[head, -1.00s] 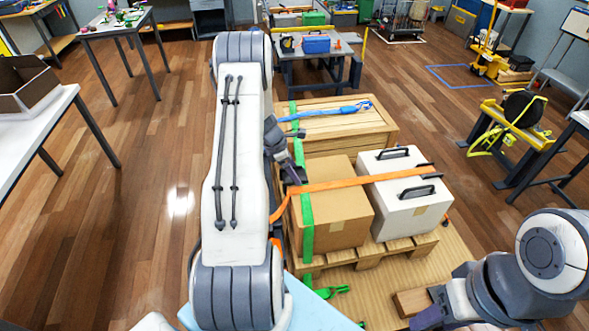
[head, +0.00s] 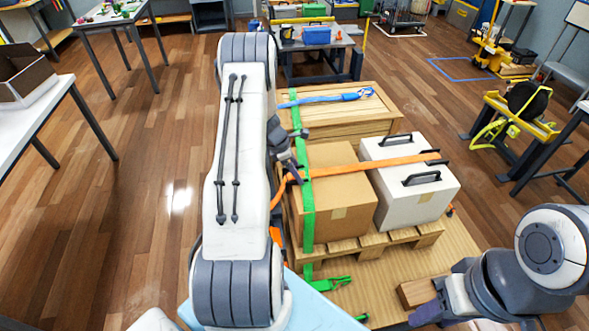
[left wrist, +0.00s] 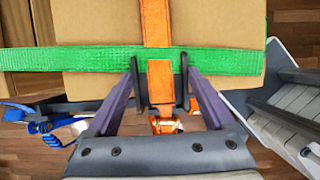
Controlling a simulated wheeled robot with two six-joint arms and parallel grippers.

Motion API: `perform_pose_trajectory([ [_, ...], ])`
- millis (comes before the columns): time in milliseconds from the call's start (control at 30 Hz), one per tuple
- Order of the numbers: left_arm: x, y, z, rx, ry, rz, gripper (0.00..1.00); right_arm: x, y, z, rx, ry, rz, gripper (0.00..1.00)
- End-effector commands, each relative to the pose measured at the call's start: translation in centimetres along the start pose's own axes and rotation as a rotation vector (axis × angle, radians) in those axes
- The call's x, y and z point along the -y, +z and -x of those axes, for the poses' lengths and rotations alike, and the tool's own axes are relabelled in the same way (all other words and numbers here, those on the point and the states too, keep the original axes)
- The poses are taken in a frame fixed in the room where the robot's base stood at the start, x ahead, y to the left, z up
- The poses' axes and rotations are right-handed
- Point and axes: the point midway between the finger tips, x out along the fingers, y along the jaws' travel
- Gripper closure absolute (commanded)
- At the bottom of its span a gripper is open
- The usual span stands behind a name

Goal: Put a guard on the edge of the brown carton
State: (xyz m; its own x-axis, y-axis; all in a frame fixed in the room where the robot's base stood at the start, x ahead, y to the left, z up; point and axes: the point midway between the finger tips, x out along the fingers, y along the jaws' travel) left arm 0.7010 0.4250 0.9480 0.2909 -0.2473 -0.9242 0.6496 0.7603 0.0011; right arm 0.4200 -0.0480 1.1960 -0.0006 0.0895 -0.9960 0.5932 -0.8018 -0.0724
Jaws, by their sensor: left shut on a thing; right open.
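The brown carton (head: 340,207) sits on the pallet (head: 372,246). A green strap (head: 307,212) runs along its left part, and an orange strap (head: 355,166) crosses its top and hangs down at the left edge. My left gripper (head: 299,176) is at that left edge. In the left wrist view its fingers (left wrist: 160,80) are shut on the orange strap (left wrist: 155,22), by the green strap (left wrist: 95,57). I cannot make out a separate guard there. My right gripper (head: 425,314) is open at the lower right, near a wooden block (head: 416,290); its fingertips are partly hidden.
A white case (head: 412,190) with black handles stands right of the carton. A wooden crate (head: 350,118) with a blue strap bundle (head: 350,97) is behind.

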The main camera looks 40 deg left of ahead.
Motion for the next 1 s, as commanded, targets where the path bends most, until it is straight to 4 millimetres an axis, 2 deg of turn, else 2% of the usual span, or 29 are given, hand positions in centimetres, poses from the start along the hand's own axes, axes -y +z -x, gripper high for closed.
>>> perform_pose_trajectory([
  [233, 0.0, 0.1, 0.0, 0.0, 0.001, 0.0, 0.69, 0.0, 0.0, 0.0, 0.0, 0.0, 0.0, 0.5],
  [267, 0.0, 0.1, 0.0, 0.0, 0.001, 0.0, 0.1, 0.0, 0.0, 0.0, 0.0, 0.0, 0.0, 0.5],
  [300, 0.0, 0.1, 0.0, 0.0, 0.001, 0.0, 0.0, 0.0, 0.0, 0.0, 0.0, 0.0, 0.0, 0.5],
  [533, 0.0, 0.1, 0.0, 0.0, 0.001, 0.0, 0.0, 0.0, 0.0, 0.0, 0.0, 0.0, 0.0, 0.5],
  [667, -0.1, 0.1, 0.9, 0.001, 0.004, 0.0, 0.0, 0.0, 0.0, -0.3, 0.0, 0.0, 0.0, 0.5],
  [1000, -0.1, 0.0, 7.3, 0.001, 0.005, -0.001, 0.0, -0.1, 0.1, -1.9, 0.0, 0.0, -0.002, 0.5],
])
